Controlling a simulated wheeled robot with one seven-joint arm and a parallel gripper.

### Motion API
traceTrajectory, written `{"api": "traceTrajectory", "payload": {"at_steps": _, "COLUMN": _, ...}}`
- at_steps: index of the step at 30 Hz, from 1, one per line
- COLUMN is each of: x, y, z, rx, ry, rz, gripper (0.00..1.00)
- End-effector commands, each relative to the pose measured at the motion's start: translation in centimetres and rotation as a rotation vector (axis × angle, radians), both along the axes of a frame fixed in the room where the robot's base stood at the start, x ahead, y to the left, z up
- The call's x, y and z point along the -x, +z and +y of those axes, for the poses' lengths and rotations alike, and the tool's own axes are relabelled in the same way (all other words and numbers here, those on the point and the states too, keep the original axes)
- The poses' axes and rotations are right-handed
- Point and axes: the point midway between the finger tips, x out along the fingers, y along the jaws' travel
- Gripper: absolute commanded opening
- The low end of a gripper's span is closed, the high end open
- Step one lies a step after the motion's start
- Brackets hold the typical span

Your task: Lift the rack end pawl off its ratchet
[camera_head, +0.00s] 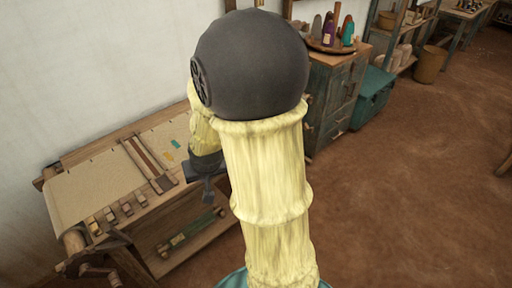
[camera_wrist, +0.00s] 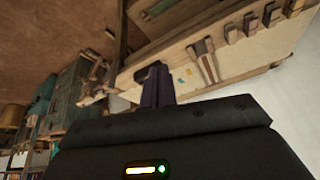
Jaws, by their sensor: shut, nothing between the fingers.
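The wooden handloom (camera_head: 90,178) stands against the wall at the left of the head view, with pale cloth stretched on its frame. Dark spoked parts (camera_head: 88,268) sit at its near left corner. I cannot make out which part is the rack end pawl or its ratchet. My gripper (camera_head: 207,196) points down beside the loom's right end, partly hidden behind my arm. It is shut and empty. In the wrist view its dark fingers (camera_wrist: 155,80) are together in front of the loom frame (camera_wrist: 215,50), which appears upside down. I cannot see them touching anything.
A wooden cabinet (camera_head: 335,92) with a round tray of coloured cones (camera_head: 335,42) stands behind my arm. A teal chest (camera_head: 373,98) and a basket (camera_head: 430,64) stand farther right. The brown floor (camera_head: 420,190) at the right is clear.

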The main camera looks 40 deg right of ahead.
Motion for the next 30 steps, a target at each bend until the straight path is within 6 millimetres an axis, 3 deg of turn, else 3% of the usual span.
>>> {"api": "traceTrajectory", "payload": {"at_steps": 1, "x": -2.3, "y": -2.1, "z": -2.4, "rx": -0.019, "ry": -0.074, "rz": -0.053, "gripper": 0.0}}
{"api": "traceTrajectory", "payload": {"at_steps": 6, "x": -8.9, "y": -5.9, "z": -9.4, "rx": -0.134, "ry": -0.277, "rz": -0.275, "gripper": 0.0}}
{"api": "traceTrajectory", "payload": {"at_steps": 9, "x": -11.6, "y": -8.2, "z": -13.8, "rx": -0.236, "ry": -0.382, "rz": -0.405, "gripper": 0.0}}
{"api": "traceTrajectory", "payload": {"at_steps": 13, "x": -13.7, "y": -11.3, "z": -19.3, "rx": -0.405, "ry": -0.505, "rz": -0.57, "gripper": 0.0}}
{"api": "traceTrajectory", "payload": {"at_steps": 17, "x": -14.1, "y": -14.4, "z": -24.9, "rx": -0.611, "ry": -0.612, "rz": -0.729, "gripper": 0.0}}
{"api": "traceTrajectory", "payload": {"at_steps": 22, "x": -12.1, "y": -17.9, "z": -31.2, "rx": -0.916, "ry": -0.711, "rz": -0.92, "gripper": 0.0}}
{"api": "traceTrajectory", "payload": {"at_steps": 25, "x": -10.4, "y": -19.0, "z": -33.6, "rx": -1.063, "ry": -0.736, "rz": -0.998, "gripper": 0.0}}
{"api": "traceTrajectory", "payload": {"at_steps": 30, "x": -9.0, "y": -19.5, "z": -35.1, "rx": -1.18, "ry": -0.743, "rz": -1.05, "gripper": 0.0}}
